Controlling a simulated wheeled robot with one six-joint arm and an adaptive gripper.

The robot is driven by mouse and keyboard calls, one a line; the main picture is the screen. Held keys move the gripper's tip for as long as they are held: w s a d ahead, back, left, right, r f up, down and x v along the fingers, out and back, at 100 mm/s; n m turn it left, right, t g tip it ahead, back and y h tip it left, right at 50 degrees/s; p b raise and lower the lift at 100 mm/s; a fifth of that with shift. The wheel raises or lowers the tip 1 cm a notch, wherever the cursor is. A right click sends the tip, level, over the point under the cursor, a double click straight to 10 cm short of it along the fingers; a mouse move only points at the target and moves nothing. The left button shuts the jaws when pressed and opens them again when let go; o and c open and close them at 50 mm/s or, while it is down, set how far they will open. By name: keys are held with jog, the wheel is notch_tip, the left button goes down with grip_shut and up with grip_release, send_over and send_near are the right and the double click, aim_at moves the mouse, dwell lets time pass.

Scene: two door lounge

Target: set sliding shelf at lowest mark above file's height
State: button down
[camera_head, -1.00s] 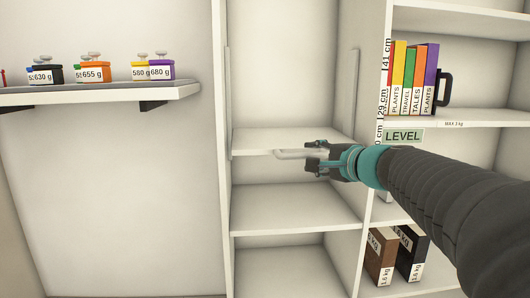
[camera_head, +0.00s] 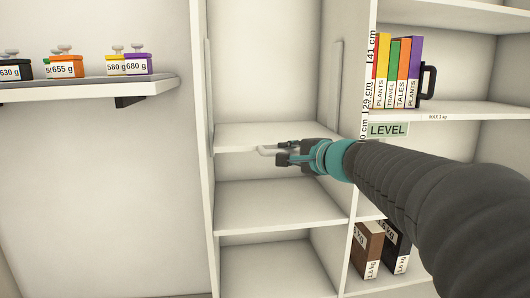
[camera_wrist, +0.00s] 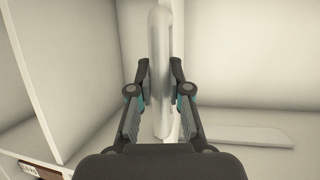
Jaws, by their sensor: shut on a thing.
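The sliding shelf (camera_head: 250,133) is a white board set across the narrow middle bay of the cabinet. A pale bar handle (camera_head: 266,151) sticks out at its front edge. My gripper (camera_head: 283,153) is at this handle, reaching in from the right. In the wrist view the bar (camera_wrist: 160,85) runs between the two fingers of my gripper (camera_wrist: 160,66), which are shut on it. Several upright files (camera_head: 398,72) in yellow, orange, green and purple stand on the right shelf. A height scale (camera_head: 371,85) with cm marks runs beside them.
A green LEVEL sign (camera_head: 388,130) hangs below the files. Fixed white shelves (camera_head: 275,205) lie under the sliding shelf. Brown (camera_head: 367,250) and black boxes stand low on the right. A wall shelf (camera_head: 90,88) at left bears several labelled weights. The space above the sliding shelf is empty.

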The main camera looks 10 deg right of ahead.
notch_tip(320, 180, up, 9)
jog(key=p, duration=0.5)
jog(key=shift+d+r, duration=0.1)
jog(key=c, duration=1.1)
grip_release()
jog(key=shift+d, duration=0.1)
jog(key=shift+f, duration=0.2)
jog(key=shift+s, duration=0.1)
jog(key=v, duration=1.1)
jog(key=shift+s+r, duration=0.15)
jog(key=shift+s, duration=0.2)
